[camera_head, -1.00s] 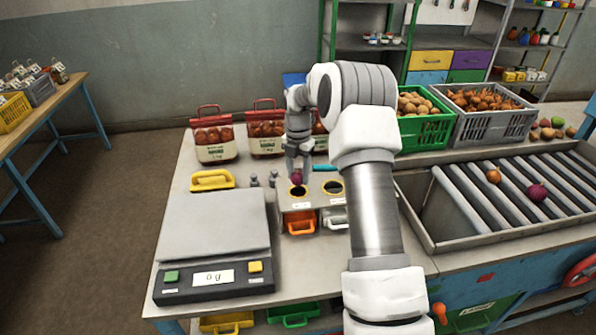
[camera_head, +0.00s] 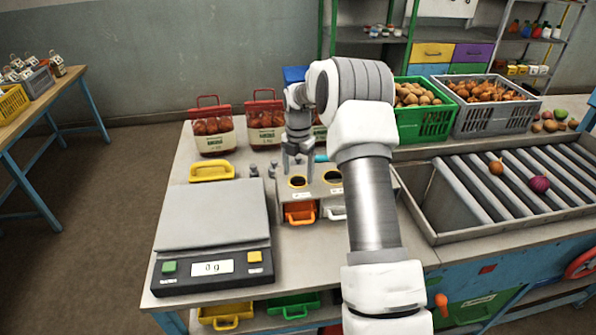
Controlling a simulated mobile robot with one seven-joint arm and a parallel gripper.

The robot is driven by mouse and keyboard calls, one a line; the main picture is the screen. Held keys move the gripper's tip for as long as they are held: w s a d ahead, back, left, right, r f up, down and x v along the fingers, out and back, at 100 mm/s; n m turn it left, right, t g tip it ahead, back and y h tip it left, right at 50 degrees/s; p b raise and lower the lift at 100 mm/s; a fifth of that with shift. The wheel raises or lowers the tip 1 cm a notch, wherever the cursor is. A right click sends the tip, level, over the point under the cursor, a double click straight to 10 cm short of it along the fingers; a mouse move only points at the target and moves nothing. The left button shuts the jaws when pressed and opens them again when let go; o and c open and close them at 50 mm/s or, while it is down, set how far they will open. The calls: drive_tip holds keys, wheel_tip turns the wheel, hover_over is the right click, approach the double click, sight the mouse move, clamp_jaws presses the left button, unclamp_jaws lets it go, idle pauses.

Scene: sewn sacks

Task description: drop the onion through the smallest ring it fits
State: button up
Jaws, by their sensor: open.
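My gripper (camera_head: 297,168) is open and empty just above the left ring of the sizing stand. No onion shows at my fingers or on top of the stand. A brown onion (camera_head: 496,167) and a purple onion (camera_head: 539,184) lie on the roller tray (camera_head: 434,232) at the right.
A scale (camera_head: 212,222) reading 0 g stands at the front left. Sacks with red tops (camera_head: 213,138) stand along the back. A green crate of potatoes (camera_head: 437,124) and a grey crate of onions (camera_head: 510,117) stand behind the rollers.

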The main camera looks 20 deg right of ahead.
wheel_tip(320, 180, up, 17)
drive_tip(key=shift+r, duration=0.2)
idle(0.4)
idle(0.8)
